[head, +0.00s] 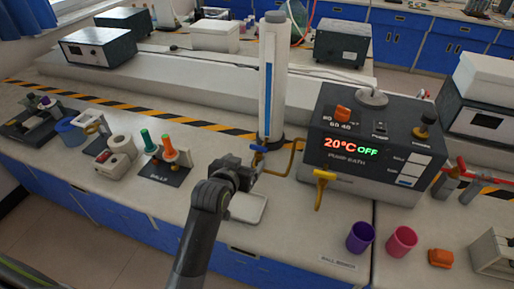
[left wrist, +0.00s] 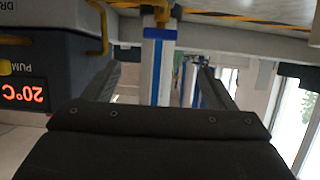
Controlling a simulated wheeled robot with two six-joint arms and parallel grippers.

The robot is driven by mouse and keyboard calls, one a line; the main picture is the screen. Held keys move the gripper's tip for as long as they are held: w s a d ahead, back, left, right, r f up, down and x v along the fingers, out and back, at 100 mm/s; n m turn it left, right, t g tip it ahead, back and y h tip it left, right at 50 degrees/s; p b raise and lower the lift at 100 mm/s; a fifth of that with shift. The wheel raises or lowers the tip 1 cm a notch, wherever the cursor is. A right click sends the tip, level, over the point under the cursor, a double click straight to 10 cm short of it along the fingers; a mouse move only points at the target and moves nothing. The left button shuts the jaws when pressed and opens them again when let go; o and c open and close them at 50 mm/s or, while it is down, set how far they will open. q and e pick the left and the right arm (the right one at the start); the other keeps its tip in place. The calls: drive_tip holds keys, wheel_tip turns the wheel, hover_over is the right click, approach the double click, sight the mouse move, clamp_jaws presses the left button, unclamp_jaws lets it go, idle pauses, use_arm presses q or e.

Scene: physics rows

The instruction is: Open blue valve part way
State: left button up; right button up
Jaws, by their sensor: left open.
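The blue valve handle (head: 259,148) sits on a yellow pipe at the foot of a tall white column with a blue stripe (head: 269,85). In the left wrist view the blue handle (left wrist: 160,33) lies across the column, roughly centred between my fingers and beyond their tips. My left gripper (head: 250,165) is just below and left of the valve in the head view. It is open with nothing between its fingers; I see no contact with the handle. My right gripper is not in view.
The pump bath (head: 365,145) reads 20°C OFF, right of the valve, with a yellow valve handle (head: 324,176) in front. A white tray (head: 247,207) lies under my left gripper. Purple (head: 360,237) and pink (head: 401,241) cups stand at front right. Reels and bench instruments stand left.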

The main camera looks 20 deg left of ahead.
sight(258, 148)
use_arm(q)
drive_tip(key=x, duration=1.3)
drive_tip(key=shift+s, duration=0.1)
drive_tip(key=c, duration=1)
